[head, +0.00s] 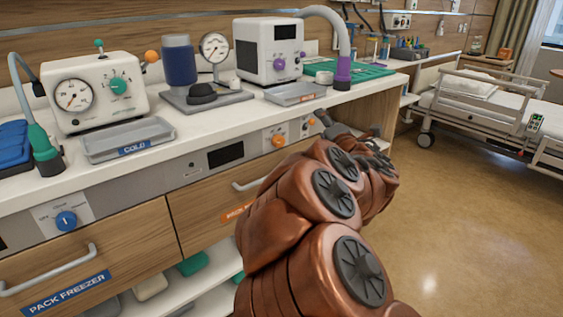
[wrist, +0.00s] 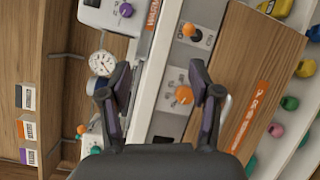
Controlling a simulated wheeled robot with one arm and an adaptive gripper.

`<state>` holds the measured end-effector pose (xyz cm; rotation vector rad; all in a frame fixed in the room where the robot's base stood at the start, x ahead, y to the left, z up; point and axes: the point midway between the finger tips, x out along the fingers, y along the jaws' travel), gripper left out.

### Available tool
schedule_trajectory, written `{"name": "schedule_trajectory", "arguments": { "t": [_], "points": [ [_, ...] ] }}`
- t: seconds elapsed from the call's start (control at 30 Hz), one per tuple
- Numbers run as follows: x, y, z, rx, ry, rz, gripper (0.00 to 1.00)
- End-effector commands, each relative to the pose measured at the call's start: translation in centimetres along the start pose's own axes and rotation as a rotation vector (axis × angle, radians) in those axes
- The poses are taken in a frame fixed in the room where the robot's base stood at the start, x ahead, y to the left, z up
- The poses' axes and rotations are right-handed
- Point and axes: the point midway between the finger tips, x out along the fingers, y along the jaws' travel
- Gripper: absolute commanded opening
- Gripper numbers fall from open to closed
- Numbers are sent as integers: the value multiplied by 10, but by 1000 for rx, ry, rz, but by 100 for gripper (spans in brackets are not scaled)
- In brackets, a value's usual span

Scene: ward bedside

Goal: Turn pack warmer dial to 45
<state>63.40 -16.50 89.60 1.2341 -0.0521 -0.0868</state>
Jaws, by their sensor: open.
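The orange dial (head: 278,140) sits on the grey front panel under the counter, above a drawer with an orange label (head: 238,213) mostly hidden by my arm. In the wrist view the orange dial (wrist: 184,95) shows between my fingers, nearer the right one, with small marks around it; its setting is too small to read. My gripper (wrist: 160,66) is open and empty in front of the panel, apart from the dial as far as I can tell. In the head view my gripper (head: 347,128) is partly hidden behind my arm.
A dark display (head: 225,155) is left of the dial. A blue dial (head: 66,220) is above the pack freezer drawer. The drawer handle (head: 260,180) juts out below. The counter holds a cold tray (head: 128,140) and several devices. The floor on the right is clear up to the bed (head: 490,100).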

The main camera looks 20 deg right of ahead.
Motion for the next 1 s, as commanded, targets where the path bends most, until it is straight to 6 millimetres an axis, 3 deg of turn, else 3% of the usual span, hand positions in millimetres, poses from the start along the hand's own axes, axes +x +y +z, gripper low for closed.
{"name": "schedule_trajectory", "arguments": {
  "t": [0.03, 0.2, 0.33, 0.67, 1.0],
  "points": [
    [4, -21, -16, -48, 47, 21, 63],
    [12, -47, -62, -181, 211, 106, 63],
    [12, -58, -83, -233, 287, 149, 63],
    [17, -59, -94, -255, 322, 170, 63],
    [48, -55, -106, -255, 324, 171, 63]
  ]
}}
